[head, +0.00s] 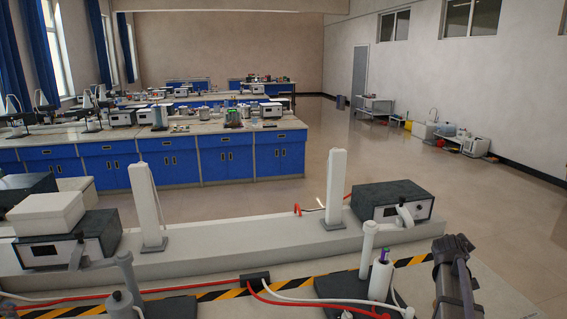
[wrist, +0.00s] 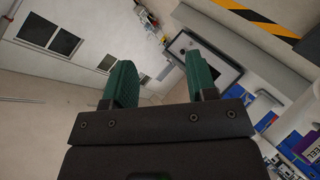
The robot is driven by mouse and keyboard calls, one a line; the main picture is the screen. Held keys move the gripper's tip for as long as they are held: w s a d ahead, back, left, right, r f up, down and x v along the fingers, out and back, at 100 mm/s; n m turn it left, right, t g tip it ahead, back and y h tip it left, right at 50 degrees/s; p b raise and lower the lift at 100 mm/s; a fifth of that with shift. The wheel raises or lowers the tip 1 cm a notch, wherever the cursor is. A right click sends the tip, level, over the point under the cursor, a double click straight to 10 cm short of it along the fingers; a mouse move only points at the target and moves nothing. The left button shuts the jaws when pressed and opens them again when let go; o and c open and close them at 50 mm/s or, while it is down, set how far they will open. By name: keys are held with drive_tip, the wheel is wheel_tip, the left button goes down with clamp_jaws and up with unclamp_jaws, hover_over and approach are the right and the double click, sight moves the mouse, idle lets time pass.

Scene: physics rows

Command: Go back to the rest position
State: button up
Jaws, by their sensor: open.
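My gripper (wrist: 161,68) shows in the wrist view with its two green fingers spread apart and nothing between them. It is tilted relative to the room, and the floor, far wall and windows show beyond the fingers. No object touches the fingers. In the head view I cannot make out the fingers.
The near bench carries a black instrument (head: 392,202) at right, another (head: 68,240) with a white box on top at left, and white posts (head: 338,190). Red cable (head: 310,308) crosses near the striped edge (head: 215,295). Blue lab benches (head: 224,158) stand beyond open floor.

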drive_tip(key=s+a+f+g+y, duration=0.2)
drive_tip(key=s+a, duration=0.6)
drive_tip(key=a, duration=0.4)
drive_tip(key=s+a+f+m+g+y, duration=0.1)
drive_tip(key=s+a+f+g+y, duration=0.2)
drive_tip(key=s+a, duration=0.5)
drive_tip(key=s+a+f+m+g+y, duration=0.1)
drive_tip(key=s+a, duration=0.7)
drive_tip(key=a, duration=0.9)
wheel_tip(320, 180, down, 3)
drive_tip(key=g+y, duration=0.1)
drive_tip(key=y, duration=0.2)
drive_tip(key=shift+a+r+g, duration=0.2)
drive_tip(key=shift+a+g, duration=0.2)
